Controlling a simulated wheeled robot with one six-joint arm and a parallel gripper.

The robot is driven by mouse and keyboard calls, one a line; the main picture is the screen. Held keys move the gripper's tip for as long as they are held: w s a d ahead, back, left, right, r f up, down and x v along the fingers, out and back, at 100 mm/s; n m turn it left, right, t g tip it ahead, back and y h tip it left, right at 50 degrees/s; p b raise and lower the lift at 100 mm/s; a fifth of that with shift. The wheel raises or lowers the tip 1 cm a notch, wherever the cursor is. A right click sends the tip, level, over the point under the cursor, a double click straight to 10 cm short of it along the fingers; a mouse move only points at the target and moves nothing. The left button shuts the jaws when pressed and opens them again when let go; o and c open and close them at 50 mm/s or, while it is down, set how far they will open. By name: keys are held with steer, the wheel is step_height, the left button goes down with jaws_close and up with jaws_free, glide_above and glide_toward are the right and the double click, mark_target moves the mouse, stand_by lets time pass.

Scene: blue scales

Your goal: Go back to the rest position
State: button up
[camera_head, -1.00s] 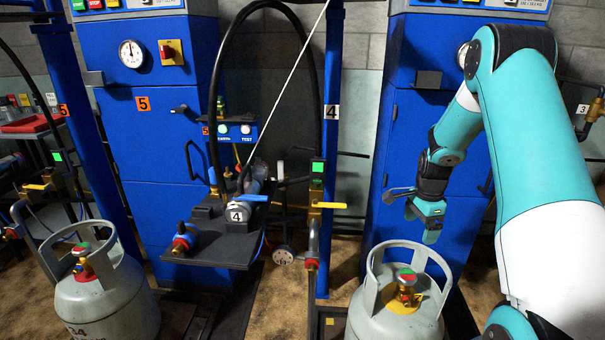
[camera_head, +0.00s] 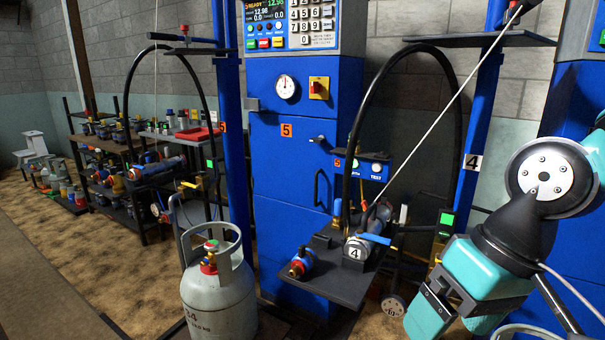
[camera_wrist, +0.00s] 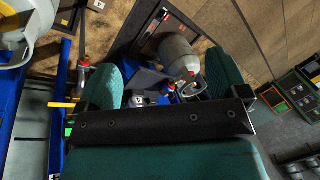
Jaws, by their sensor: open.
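My gripper (camera_head: 452,312) is at the lower right of the head view, close to the camera, with my teal arm bent behind it. In the wrist view its two teal fingers stand wide apart, with an open gap (camera_wrist: 165,84) between them and nothing held. Through and beyond that gap, a grey gas cylinder (camera_wrist: 174,52) shows well away from the fingers. In the head view the gripper appears in front and to the right of the scale 4 stand (camera_head: 335,285); I cannot tell the exact distance.
A grey gas cylinder (camera_head: 222,298) stands upright at lower left centre, before the blue scale cabinet 5 (camera_head: 285,165). A blue post (camera_head: 478,130) rises behind my arm. Shelves with parts (camera_head: 112,198) stand at the far left. Brown floor (camera_head: 40,240) is clear at the left.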

steer(key=s+a+r+n+p, duration=0.1)
steer(key=s+a+r+n, duration=0.1)
steer(key=s+n, duration=0.3)
step_height(320, 180, up, 12)
steer(key=m+p, duration=0.1)
steer(key=p, duration=1.1)
steer(key=shift+s+a+m, duration=0.15)
steer(key=shift+s+m, duration=0.1)
steer(key=shift+m, duration=0.05)
